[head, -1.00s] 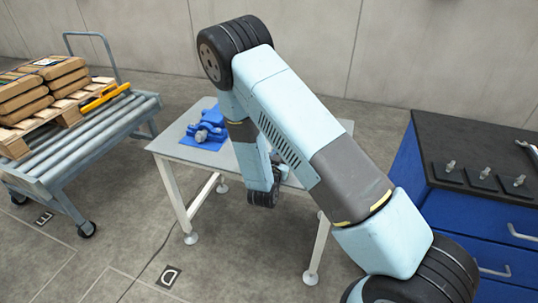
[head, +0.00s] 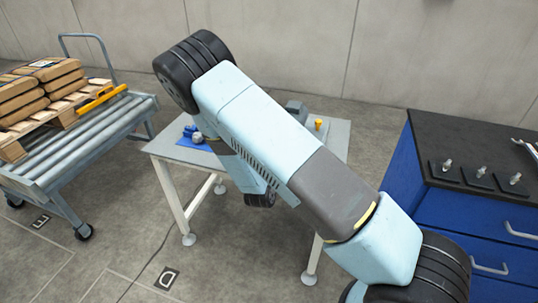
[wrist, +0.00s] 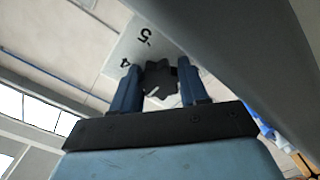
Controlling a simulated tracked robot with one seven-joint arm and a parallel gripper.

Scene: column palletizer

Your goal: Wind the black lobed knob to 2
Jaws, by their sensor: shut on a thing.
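In the wrist view the black lobed knob (wrist: 158,82) sits in front of a pale dial plate (wrist: 128,48) marked with the numbers 4 and 5. My gripper (wrist: 159,75) has its two blue fingers on either side of the knob and is shut on it. The knob's pointer and the number 2 cannot be made out. In the head view my arm hides the gripper, the knob and the dial.
A grey table (head: 168,150) stands behind my arm with a blue object (head: 190,132), a grey block (head: 297,110) and a small yellow part (head: 318,124) on it. A roller cart (head: 95,135) with boxes is left. A blue cabinet (head: 450,215) is right.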

